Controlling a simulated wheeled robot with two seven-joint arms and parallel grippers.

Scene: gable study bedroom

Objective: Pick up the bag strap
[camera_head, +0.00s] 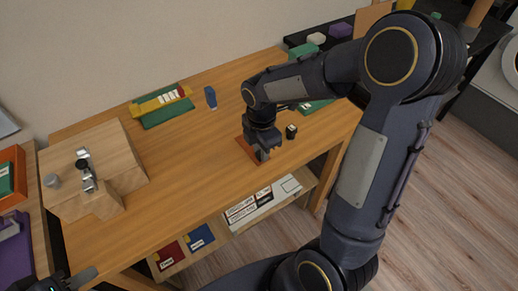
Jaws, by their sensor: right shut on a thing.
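My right gripper (264,156) points down over a small orange-brown mat (246,149) near the front edge of the wooden desk (190,180). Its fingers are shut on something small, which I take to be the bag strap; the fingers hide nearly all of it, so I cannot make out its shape. A small black object (291,131) stands just to the right of this gripper, apart from it. My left gripper (80,279) shows only in part at the bottom left corner, away from the mat; its opening cannot be made out.
A wooden block stand (110,150) with metal parts fills the desk's left end. A green mat (165,115) with a yellow tray and a blue item (211,97) lie at the back. Folders (200,236) and boxes sit on the shelf below. The desk's middle is clear.

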